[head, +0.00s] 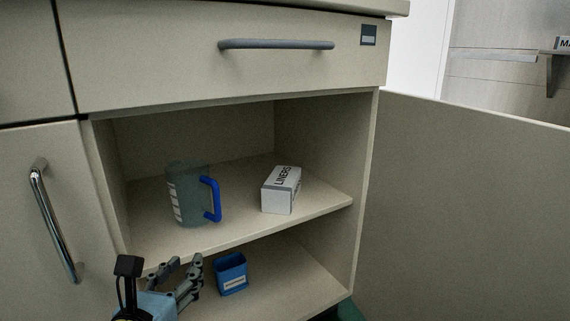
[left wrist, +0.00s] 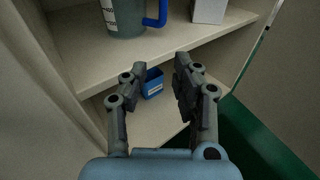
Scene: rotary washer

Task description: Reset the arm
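My left gripper (head: 178,277) is at the bottom of the head view, in front of the open cabinet's lower compartment. Its fingers are apart and nothing is between them in the left wrist view (left wrist: 155,75). A small blue box (head: 231,274) with a white label stands on the lower shelf, just beyond the fingertips; it also shows between the fingers in the left wrist view (left wrist: 153,83). My right gripper is in neither view.
A jug with a blue handle (head: 188,196) and a white LINERS box (head: 281,190) stand on the upper shelf (head: 240,228). The cabinet door (head: 465,205) is swung open to the right. A closed drawer (head: 230,65) is above.

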